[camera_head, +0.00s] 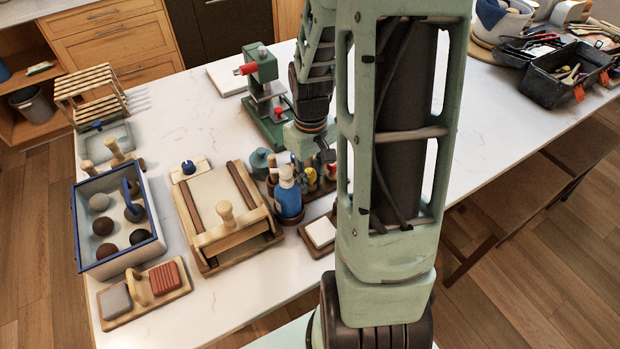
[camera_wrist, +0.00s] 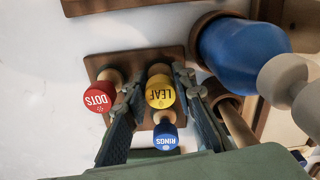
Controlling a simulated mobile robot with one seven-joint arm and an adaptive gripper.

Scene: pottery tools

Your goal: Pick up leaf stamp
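The leaf stamp has a yellow round top marked LEAF (camera_wrist: 160,92) and a light wooden stem. It stands on a brown wooden base (camera_wrist: 120,62) between the red DOTS stamp (camera_wrist: 98,97) and the blue RINGS stamp (camera_wrist: 166,136). My gripper (camera_wrist: 156,84) is open, with one finger on each side of the leaf stamp and a visible gap on the left. Whether the right finger touches it I cannot tell. In the head view the yellow top (camera_head: 309,175) shows below my gripper (camera_head: 326,156), partly among other items.
A blue bottle (camera_head: 288,197) stands close beside the stamps, also large in the wrist view (camera_wrist: 240,52). A green press (camera_head: 265,95) stands behind. A wooden slab frame (camera_head: 222,215) and a blue-rimmed box (camera_head: 112,262) are left. Free counter lies behind the frame.

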